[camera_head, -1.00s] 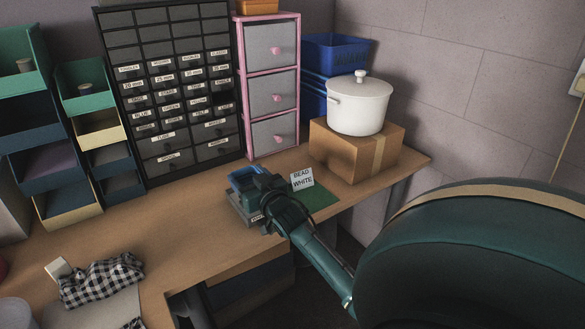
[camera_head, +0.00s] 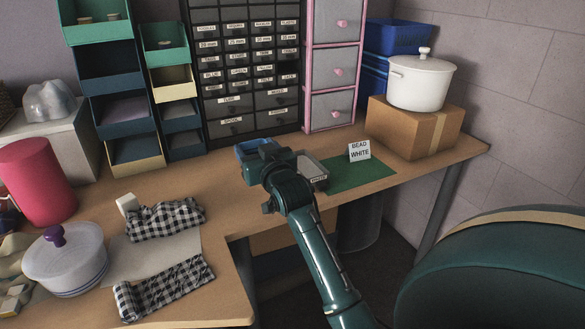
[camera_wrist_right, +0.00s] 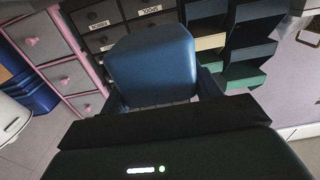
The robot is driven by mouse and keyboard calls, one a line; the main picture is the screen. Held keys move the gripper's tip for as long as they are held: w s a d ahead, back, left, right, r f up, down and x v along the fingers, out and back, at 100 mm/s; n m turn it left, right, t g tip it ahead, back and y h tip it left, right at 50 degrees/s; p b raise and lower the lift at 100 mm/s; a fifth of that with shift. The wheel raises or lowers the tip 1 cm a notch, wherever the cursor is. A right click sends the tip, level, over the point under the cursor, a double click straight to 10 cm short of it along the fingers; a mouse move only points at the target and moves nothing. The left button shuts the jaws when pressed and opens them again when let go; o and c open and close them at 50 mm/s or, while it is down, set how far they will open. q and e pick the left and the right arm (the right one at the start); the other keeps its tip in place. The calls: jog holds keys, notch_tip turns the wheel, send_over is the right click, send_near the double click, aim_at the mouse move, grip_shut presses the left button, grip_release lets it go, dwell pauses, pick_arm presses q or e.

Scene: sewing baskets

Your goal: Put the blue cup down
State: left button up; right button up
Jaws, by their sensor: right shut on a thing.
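The blue cup (camera_head: 254,148) is at the far end of my right arm in the head view, partly hidden by the gripper. My right gripper (camera_head: 262,160) is shut on it. In the right wrist view the blue cup (camera_wrist_right: 152,62) fills the space between the fingers. The cup looks to be over the table left of a grey tray; I cannot tell whether it touches the table. My left gripper is not in view.
The grey tray (camera_head: 314,168) is just right of the gripper. A green mat (camera_head: 352,176) with a "BEAD WHITE" card (camera_head: 360,151) lies beyond it. Drawer cabinets (camera_head: 250,75) stand behind. Checkered cloth (camera_head: 165,220) lies left, with bare table between.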

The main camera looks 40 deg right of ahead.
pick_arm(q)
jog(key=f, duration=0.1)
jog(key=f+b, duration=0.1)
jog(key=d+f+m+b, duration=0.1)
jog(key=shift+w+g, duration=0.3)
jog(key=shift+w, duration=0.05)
pick_arm(e)
notch_tip(320, 180, down, 9)
jog(key=shift+f, duration=0.15)
jog(key=shift+f, duration=0.1)
jog(key=o, duration=1)
